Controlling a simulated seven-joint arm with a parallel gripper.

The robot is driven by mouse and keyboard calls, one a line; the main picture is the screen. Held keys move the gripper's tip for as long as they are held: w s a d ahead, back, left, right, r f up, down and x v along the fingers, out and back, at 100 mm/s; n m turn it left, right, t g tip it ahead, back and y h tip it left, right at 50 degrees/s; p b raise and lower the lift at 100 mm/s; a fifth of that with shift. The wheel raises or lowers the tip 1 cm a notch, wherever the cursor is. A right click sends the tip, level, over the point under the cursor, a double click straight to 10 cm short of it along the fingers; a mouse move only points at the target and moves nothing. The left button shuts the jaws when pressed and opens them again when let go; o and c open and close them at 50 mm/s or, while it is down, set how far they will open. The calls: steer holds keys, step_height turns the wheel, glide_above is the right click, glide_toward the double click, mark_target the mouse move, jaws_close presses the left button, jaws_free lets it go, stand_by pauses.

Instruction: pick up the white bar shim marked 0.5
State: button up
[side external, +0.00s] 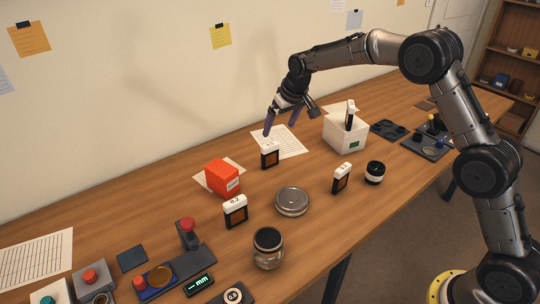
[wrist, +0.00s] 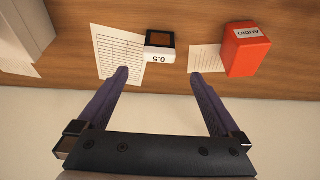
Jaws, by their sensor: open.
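The bar shim marked 0.5 (wrist: 160,45) has a white cap, a black frame and a copper-brown window. In the wrist view its mark reads upside down. In the side view the same shim (side external: 270,156) stands upright on the table, its mark too small to read, beside a lined sheet. My gripper (side external: 280,126) is open and empty, above and behind the shim. In the wrist view my gripper's fingers (wrist: 159,75) are spread wide, with the shim beyond the tips and between them sideways. Nothing touches the shim.
A red box (side external: 222,178) stands left of the shim. Similar shims stand nearby, one marked 0.2 (side external: 235,212) and another (side external: 341,178) to the right. A white box (side external: 344,135) holds one more upright. A round metal tin (side external: 291,201) and a jar (side external: 267,248) stand in front.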

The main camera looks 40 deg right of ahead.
mark_target(272, 145)
steer(key=x, duration=1.3)
steer(key=shift+w+d+f, duration=0.1)
steer(key=shift+w+f, duration=0.05)
steer(key=shift+f, duration=0.05)
steer(key=shift+c, duration=0.3)
steer(key=c, duration=1.2)
steer(key=shift+o, duration=0.2)
steer(key=shift+r, duration=0.1)
